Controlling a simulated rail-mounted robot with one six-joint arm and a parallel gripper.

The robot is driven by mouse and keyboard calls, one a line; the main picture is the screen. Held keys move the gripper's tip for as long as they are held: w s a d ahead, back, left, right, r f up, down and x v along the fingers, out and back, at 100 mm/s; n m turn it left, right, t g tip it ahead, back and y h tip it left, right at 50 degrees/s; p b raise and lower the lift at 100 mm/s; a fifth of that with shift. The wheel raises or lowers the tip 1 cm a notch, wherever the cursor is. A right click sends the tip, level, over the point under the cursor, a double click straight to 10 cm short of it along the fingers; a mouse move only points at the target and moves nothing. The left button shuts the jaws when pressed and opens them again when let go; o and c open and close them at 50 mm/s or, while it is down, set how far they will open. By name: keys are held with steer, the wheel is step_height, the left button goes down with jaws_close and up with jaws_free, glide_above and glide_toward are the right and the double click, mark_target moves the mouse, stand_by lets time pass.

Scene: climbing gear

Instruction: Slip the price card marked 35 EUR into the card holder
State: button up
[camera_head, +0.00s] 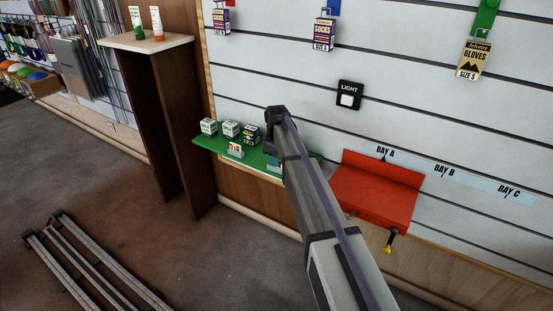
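My arm crosses the middle of the view from the lower right, and its far end (277,120) is over the right part of a green shelf (208,143). The gripper fingers are hidden by the arm, so I cannot see whether they hold anything. A small pale stand with red-and-white cards (236,149) sits at the shelf's front edge; its print is too small to read. A teal item (273,163) shows beside my arm on the shelf, partly hidden. I cannot make out a card marked 35 EUR or tell which item is the card holder.
Several small boxes (231,129) stand along the back of the green shelf. A red ledge (372,194) is right of my arm, below the BAY labels. A light switch (349,95) and hanging packs are on the slatted wall. A brown stand (147,42) rises at left.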

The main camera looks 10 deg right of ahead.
steer(key=shift+o, duration=1.1)
step_height(320, 180, up, 11)
steer(key=p, duration=1)
steer(key=shift+p, duration=0.4)
steer(key=shift+f, duration=0.1)
